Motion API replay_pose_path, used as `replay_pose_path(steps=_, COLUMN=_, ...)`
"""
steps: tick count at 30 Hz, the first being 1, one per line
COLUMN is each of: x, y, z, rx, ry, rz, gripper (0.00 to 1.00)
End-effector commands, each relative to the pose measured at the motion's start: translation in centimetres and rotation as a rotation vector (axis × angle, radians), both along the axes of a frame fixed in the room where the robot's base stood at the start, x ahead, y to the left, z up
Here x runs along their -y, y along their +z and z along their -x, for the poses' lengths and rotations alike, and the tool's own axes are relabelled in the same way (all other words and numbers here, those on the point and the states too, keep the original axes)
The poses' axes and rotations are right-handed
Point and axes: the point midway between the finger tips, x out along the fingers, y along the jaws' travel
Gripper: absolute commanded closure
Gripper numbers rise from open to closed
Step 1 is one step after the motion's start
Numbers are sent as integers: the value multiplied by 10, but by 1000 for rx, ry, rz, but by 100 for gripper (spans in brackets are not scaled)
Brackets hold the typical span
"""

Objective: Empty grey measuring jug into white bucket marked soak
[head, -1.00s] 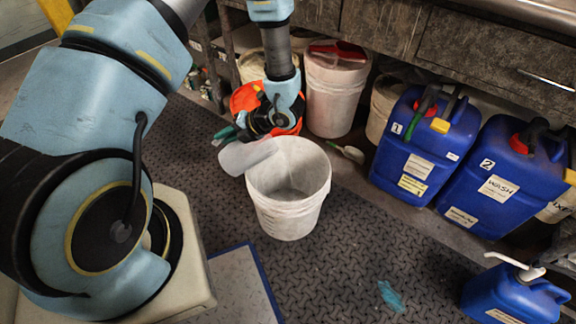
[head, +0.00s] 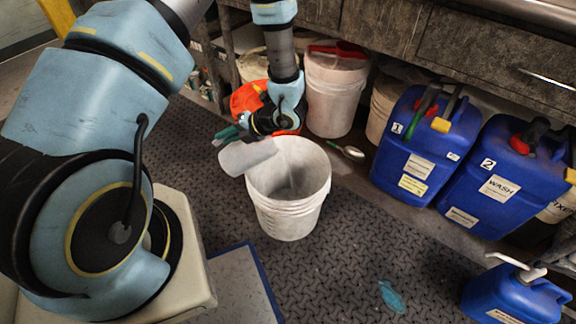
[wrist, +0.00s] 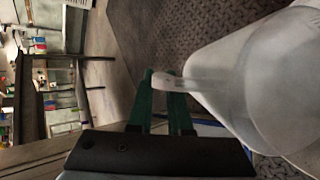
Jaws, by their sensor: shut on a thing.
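The grey measuring jug (head: 245,156) is tipped on its side at the left rim of the white bucket, its mouth end over the opening. In the wrist view the jug (wrist: 285,75) is translucent and fills the right side. My gripper (head: 229,134) is shut on the jug's handle, and its green fingers (wrist: 164,105) show on either side of the handle in the wrist view. The white bucket (head: 287,219) stands upright on the floor. No marking on it can be read, and I cannot make out any liquid in it or a pouring stream.
Blue canisters (head: 414,145) line the right under the bench (head: 470,50). A small blue canister (head: 515,297) stands front right. A blue-green scrap (head: 391,297) lies on otherwise clear mat in front.

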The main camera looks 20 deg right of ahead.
Motion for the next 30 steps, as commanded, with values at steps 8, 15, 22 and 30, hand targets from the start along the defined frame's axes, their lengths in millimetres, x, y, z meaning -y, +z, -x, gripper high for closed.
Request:
replay_pose_path(steps=8, x=1, y=0, z=0, rx=3, ry=0, rz=-10, gripper=100)
replay_pose_path(steps=15, x=2, y=-1, z=0, rx=6, ry=0, rz=-17, gripper=100)
replay_pose_path(steps=22, x=2, y=-1, z=0, rx=8, ry=0, rz=-24, gripper=100)
replay_pose_path(steps=30, x=3, y=-2, z=1, rx=10, ry=0, rz=-34, gripper=100)
